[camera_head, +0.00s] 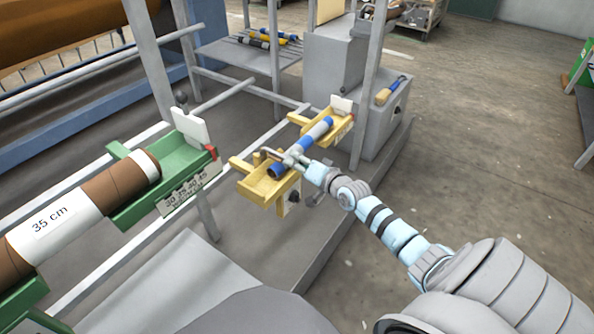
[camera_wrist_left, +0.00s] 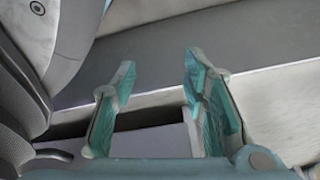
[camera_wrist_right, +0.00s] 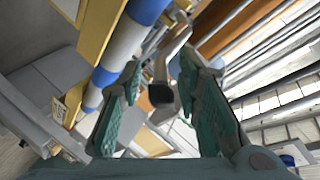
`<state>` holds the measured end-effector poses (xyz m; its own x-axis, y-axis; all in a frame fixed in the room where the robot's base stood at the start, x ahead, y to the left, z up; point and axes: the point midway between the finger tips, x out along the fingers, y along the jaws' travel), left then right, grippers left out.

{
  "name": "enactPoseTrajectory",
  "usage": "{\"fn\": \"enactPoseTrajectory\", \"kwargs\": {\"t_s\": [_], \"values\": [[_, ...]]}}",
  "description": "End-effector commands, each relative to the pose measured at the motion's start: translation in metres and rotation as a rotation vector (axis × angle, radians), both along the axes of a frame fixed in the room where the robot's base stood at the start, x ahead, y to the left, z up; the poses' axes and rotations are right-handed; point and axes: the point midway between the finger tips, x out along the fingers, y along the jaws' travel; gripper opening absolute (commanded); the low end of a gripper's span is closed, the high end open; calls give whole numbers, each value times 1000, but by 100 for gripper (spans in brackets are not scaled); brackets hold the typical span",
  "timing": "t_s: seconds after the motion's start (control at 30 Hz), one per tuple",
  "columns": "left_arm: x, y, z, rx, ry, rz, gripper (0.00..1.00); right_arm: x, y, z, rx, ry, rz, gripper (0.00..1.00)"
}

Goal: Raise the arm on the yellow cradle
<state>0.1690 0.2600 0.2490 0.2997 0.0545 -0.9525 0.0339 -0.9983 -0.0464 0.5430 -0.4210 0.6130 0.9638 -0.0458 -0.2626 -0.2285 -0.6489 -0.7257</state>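The yellow cradle (camera_head: 262,188) stands in the middle of the head view, with a blue and grey roll (camera_head: 317,131) lying along it. My right gripper (camera_head: 291,158) is at the cradle's near end, beside the roll. In the right wrist view, its fingers (camera_wrist_right: 160,62) are apart. A bent grey metal bar with a dark end (camera_wrist_right: 162,95), which looks like the cradle's arm, shows between them; I cannot tell whether they touch it. The blue and white roll (camera_wrist_right: 122,45) is just left of the fingers. My left gripper (camera_wrist_left: 158,65) is open and empty, outside the head view.
A green cradle (camera_head: 181,163) holding a brown and white roll (camera_head: 62,218) is at the left. Grey upright posts (camera_head: 368,75) and rails surround the yellow cradle. A grey cabinet (camera_head: 335,60) with a blue-and-yellow tool stands behind.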

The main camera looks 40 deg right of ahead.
Motion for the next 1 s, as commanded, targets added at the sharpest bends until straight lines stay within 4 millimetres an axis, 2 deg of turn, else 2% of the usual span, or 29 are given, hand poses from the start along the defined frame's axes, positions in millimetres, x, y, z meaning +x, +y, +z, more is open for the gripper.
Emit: {"fn": "enactPoseTrajectory", "kwargs": {"t_s": [0.13, 0.4, 0.6, 1.0], "values": [[10, -5, -1, -11, -18, 7, 40, 9, 0, -4, 0, 1, 1, 31], [11, -6, 1, -14, -18, 9, 40, 10, 0, -2, 0, 1, 1, 31], [11, -6, 1, -14, -17, 9, 40, 10, 0, -2, 0, 1, 1, 0], [10, -5, 4, -13, -22, 8, 40, 9, -1, 0, -3, 11, -1, 0]]}}
